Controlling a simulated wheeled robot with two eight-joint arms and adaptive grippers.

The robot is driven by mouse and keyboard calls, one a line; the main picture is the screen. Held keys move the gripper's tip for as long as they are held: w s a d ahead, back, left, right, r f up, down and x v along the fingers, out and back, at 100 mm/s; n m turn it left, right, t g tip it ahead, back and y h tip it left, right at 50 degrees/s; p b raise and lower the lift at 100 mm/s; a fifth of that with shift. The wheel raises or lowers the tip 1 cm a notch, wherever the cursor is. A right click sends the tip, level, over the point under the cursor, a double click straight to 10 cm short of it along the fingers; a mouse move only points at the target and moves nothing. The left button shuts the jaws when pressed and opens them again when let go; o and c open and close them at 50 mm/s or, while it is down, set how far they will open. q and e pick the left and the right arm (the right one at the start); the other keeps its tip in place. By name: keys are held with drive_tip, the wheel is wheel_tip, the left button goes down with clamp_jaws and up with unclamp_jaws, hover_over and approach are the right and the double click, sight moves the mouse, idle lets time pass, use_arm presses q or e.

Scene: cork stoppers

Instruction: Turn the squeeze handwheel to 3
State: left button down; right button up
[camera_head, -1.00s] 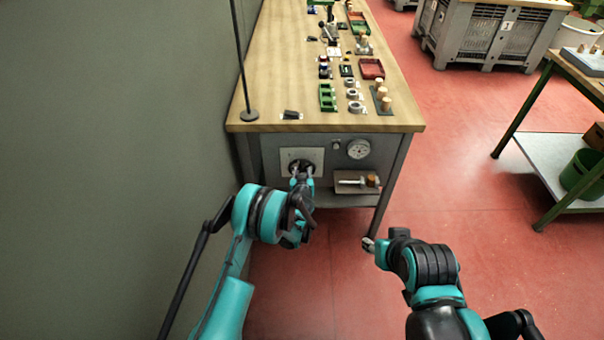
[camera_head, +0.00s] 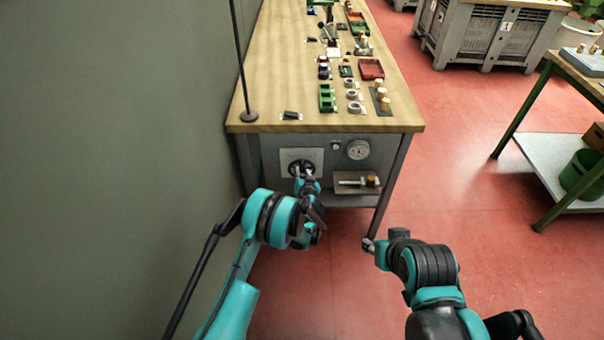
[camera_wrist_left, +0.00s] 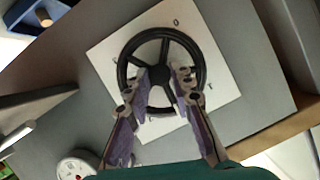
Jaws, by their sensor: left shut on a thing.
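The black squeeze handwheel (camera_wrist_left: 125,60) sits on a white plate (camera_wrist_left: 105,52) with small marks around it. In the head view the handwheel (camera_head: 293,167) is on the front of the bench, partly hidden by my gripper. My left gripper (camera_wrist_left: 160,78) is at the wheel and shut on it, its fingers over a spoke near the hub. It also shows in the head view (camera_head: 301,175). I cannot read which mark the wheel points to. My right gripper (camera_head: 369,244) is away from the bench over the red floor; its jaws are too small to judge.
A round gauge (camera_head: 358,150) is right of the wheel, above a small shelf (camera_head: 343,188) with a cork-ended tool. The wooden bench top (camera_head: 275,70) carries trays and corks. A grey wall (camera_head: 110,130) stands close on the left.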

use_arm(q)
drive_tip(key=shift+d+f+m+y, duration=0.1)
drive_tip(key=shift+m+y, duration=0.7)
drive_tip(key=shift+m, duration=0.3)
drive_tip(key=c, duration=1.6)
unclamp_jaws()
drive_tip(key=shift+s, duration=0.1)
drive_tip(key=v, duration=1.1)
drive_tip(key=shift+s+d, duration=0.15)
drive_tip(key=shift+s, duration=0.25)
